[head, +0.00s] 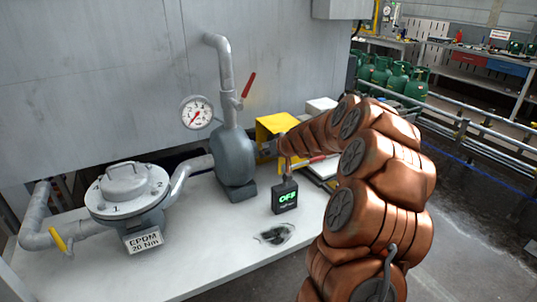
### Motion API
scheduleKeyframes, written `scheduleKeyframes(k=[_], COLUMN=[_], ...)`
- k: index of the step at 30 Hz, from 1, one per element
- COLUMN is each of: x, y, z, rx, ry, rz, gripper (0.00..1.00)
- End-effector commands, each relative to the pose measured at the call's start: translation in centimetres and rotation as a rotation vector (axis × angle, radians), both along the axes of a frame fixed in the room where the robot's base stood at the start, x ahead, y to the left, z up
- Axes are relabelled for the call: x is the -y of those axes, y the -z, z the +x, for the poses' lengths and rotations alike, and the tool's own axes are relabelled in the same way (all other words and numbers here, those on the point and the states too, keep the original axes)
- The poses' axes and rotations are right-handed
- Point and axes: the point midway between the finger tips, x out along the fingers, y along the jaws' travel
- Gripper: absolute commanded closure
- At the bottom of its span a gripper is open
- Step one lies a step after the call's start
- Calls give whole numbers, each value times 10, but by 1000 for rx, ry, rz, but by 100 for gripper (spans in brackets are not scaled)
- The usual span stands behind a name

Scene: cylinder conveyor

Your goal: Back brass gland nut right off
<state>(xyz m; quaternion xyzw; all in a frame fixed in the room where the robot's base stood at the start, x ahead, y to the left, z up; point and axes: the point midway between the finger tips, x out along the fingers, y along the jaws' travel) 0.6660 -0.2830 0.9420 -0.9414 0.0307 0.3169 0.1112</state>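I cannot make out the brass gland nut in the head view; the area by the pump's right side is small and partly covered by my arm. The grey pump (233,160) stands upright on the white bench, with a pipe rising from its top. My copper-coloured arm reaches from the lower right to the pump's right side. My gripper (268,148) seems to be the small dark part at the arm's end, close beside the pump and in front of a yellow guard (275,125). Its fingers are too small and hidden to tell whether they are open or touch anything.
A round filter housing (128,192) labelled EPDM 20 Nm stands left. A gauge (196,112) and red-handled valve (247,86) are near the pump.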

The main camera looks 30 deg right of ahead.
Motion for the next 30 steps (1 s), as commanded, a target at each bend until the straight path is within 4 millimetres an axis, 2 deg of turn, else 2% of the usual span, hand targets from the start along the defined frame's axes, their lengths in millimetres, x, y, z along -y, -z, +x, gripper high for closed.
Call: scheduleKeyframes(k=[11, 30], x=[1, 2], y=[-5, -60], z=[-6, -79], rx=[2, 2], ry=[0, 1], rz=[0, -1], gripper=[75, 75])
